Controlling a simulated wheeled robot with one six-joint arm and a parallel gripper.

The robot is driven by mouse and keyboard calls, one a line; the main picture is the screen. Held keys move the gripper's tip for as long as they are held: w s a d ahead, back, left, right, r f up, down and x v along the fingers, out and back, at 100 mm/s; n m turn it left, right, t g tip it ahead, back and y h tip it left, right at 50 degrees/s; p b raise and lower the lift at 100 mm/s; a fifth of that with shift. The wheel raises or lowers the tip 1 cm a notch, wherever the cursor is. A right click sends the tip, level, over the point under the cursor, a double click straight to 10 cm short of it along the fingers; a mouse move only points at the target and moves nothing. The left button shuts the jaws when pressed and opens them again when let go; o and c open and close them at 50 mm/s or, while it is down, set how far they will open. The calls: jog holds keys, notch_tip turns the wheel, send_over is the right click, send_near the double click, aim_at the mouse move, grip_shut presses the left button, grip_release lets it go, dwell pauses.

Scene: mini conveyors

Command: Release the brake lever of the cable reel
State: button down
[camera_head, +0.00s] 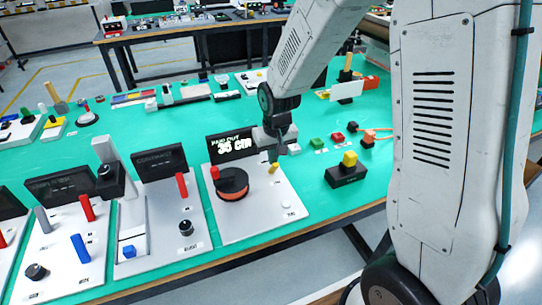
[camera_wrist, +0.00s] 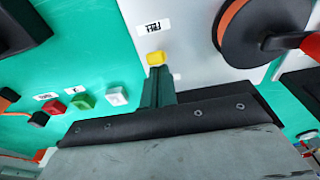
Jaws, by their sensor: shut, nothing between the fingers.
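The cable reel (camera_head: 233,185) is a black drum with an orange band and a red knob on a pale panel (camera_head: 262,222). Its display (camera_head: 232,147) reads "PAID OUT 35 cm". A small yellow-tipped lever (camera_head: 273,168) stands on the panel to the right of the reel. My gripper (camera_head: 273,156) is shut and empty, right at the yellow tip; I cannot tell whether they touch. In the wrist view the gripper fingers (camera_wrist: 158,88) end just below the yellow tip (camera_wrist: 155,58), and the reel (camera_wrist: 255,35) is at upper right. The lever's lower part is hidden there.
A black box with a yellow top (camera_head: 348,168) stands right of the panel. Green (camera_head: 317,143) and red (camera_head: 337,137) blocks lie behind it. A panel with a red lever (camera_head: 182,186) stands to the left. Green tabletop is clear around the front right.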

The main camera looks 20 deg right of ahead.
jog(key=shift+w+d, duration=0.1)
jog(key=shift+w, duration=0.1)
notch_tip(320, 180, up, 11)
jog(key=s+d+r, duration=0.1)
jog(key=s+r, duration=0.2)
jog(key=s, duration=0.6)
jog(key=s+r, duration=0.3)
jog(key=s, duration=0.6)
jog(key=s+d+r, duration=0.1)
jog(key=s+r, duration=0.3)
jog(key=s, duration=0.5)
jog(key=shift+s+d, duration=0.3)
